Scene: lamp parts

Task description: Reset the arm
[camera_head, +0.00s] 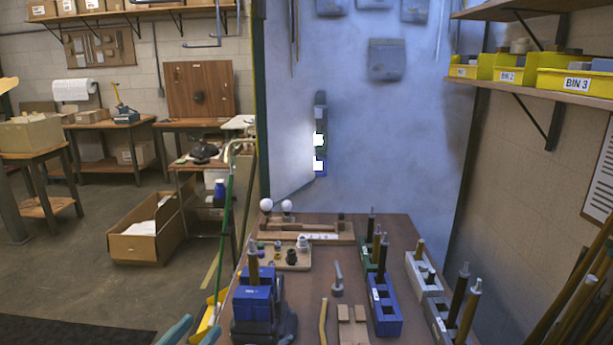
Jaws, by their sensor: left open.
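My left gripper (194,332) shows at the bottom edge, left of the workbench. The rest of that arm is out of the picture, and my right gripper is not in view. On the workbench (310,280), two white round bulbs (276,207) stand at the back left. A blue holder (253,303) with an upright rod stands at the front left. A long blue block (385,308), a green block (369,255) and grey blocks (425,272) with upright rods stand on the right.
A tray with small parts (285,257) lies mid-bench, near a grey upright tool (338,280). A green pole (228,205) and yellow object (208,318) are beside the left edge. A cardboard box (146,232) sits on the floor. Open floor (85,285) lies left.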

